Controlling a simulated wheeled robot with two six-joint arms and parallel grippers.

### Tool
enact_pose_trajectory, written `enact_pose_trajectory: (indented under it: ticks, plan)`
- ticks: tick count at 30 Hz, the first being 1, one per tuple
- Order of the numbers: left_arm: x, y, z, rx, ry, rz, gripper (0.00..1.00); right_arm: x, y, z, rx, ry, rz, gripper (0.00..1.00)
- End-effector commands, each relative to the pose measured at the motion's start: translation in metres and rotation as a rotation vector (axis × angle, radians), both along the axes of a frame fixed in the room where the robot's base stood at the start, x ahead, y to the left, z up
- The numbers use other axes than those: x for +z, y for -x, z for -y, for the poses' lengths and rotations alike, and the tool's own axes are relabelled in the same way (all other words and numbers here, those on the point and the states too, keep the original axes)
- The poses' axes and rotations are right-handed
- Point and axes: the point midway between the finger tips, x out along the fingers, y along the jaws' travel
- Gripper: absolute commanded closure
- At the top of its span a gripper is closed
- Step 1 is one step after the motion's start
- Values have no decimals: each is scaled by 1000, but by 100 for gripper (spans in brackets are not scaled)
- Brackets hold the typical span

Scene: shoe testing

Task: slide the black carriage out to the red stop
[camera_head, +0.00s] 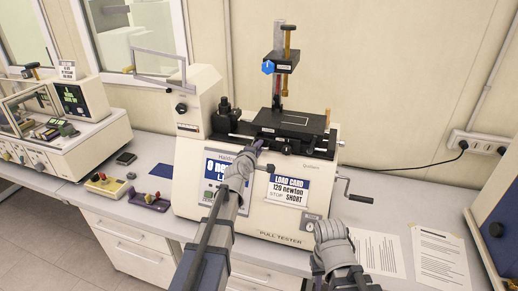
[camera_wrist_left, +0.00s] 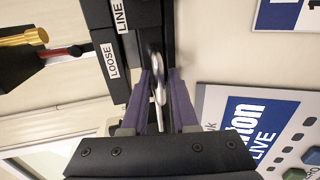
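The black carriage (camera_head: 290,122) is a flat block on the rail on top of the cream pull tester (camera_head: 262,222). My left gripper (camera_head: 257,146) is at the tester's front top edge, just below the carriage. In the left wrist view, its purple fingers (camera_wrist_left: 163,85) stand on either side of a thin metal loop (camera_wrist_left: 158,72) beside a black part labelled LINE and LOOSE (camera_wrist_left: 112,40). Narrow gaps show beside the loop, so the fingers look open around it. My right arm is at the lower right; its fingertips cannot be made out. I cannot pick out the red stop with certainty.
A vertical post with a blue knob (camera_head: 268,67) rises behind the carriage. A crank handle (camera_head: 358,194) sticks out at the tester's right. Printed sheets (camera_head: 440,258) lie on the bench at right.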

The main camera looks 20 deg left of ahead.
Motion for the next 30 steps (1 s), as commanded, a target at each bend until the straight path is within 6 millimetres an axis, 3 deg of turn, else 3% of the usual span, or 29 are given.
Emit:
enact_pose_trajectory:
  ticks: [5, 18, 30]
  plan:
    - [4, 13, -1, 1, 0, 0, 73, 4, 0, 0, 0, 0, 0, 73]
    - [17, 75, -2, 0, 0, 0, 73, 17, 0, 0, 2, 0, -1, 73]
    - [10, 77, 4, -20, -17, -14, 73, 13, 0, 0, 2, 0, -1, 73]
